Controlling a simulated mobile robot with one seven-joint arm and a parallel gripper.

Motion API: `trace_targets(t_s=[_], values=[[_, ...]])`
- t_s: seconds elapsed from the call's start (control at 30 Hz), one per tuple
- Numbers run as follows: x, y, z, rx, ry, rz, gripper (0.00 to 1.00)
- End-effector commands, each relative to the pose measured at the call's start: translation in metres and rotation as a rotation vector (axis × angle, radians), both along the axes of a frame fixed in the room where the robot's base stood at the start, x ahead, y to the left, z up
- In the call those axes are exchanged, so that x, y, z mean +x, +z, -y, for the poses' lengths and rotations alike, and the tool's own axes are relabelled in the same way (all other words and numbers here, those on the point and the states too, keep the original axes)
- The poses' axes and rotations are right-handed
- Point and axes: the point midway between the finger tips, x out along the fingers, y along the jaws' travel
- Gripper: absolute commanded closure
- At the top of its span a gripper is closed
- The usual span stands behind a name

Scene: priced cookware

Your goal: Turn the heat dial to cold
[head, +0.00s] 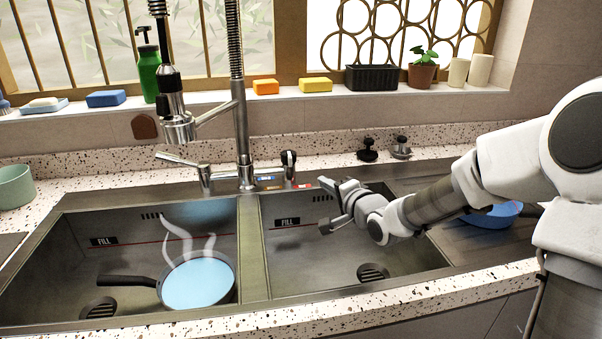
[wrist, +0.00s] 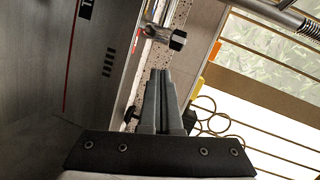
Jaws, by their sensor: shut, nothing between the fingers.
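The heat dial (head: 288,160) is a black-topped lever standing upright at the faucet's base, right of its column. Small blue, orange and red marks lie on the deck around its base. In the wrist view the dial (wrist: 177,40) shows as a dark knob on a metal stem, just beyond my fingertips. My gripper (head: 327,184) is shut and empty, over the back of the right basin. It is right of the dial and apart from it. The closed fingers also show in the wrist view (wrist: 160,75), pointing toward the dial. I cannot read the marks' lettering.
A blue pan (head: 198,284) with steam lines sits in the left basin. The tall faucet (head: 242,125) stands left of the dial. Two black-and-metal knobs (head: 368,150) stand behind my arm. The right basin (head: 330,260) is empty.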

Motion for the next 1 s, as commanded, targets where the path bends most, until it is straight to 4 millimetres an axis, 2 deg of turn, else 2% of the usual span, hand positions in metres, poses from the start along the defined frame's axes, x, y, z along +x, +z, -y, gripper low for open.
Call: trace_targets(t_s=[0.03, 0.2, 0.37, 0.57, 0.9, 0.97, 1.0], values=[[0.006, -0.011, 0.008, 0.080, -0.010, 0.021, 1.00], [0.013, -0.004, 0.021, 0.242, -0.016, 0.078, 1.00], [0.018, -0.001, 0.021, 0.279, -0.014, 0.092, 1.00], [0.043, -0.003, 0.009, 0.277, -0.012, 0.091, 1.00], [0.097, -0.002, -0.017, 0.275, -0.013, 0.090, 1.00], [0.105, -0.002, -0.021, 0.276, -0.014, 0.090, 1.00], [0.104, -0.003, -0.029, 0.274, -0.010, 0.089, 1.00]])
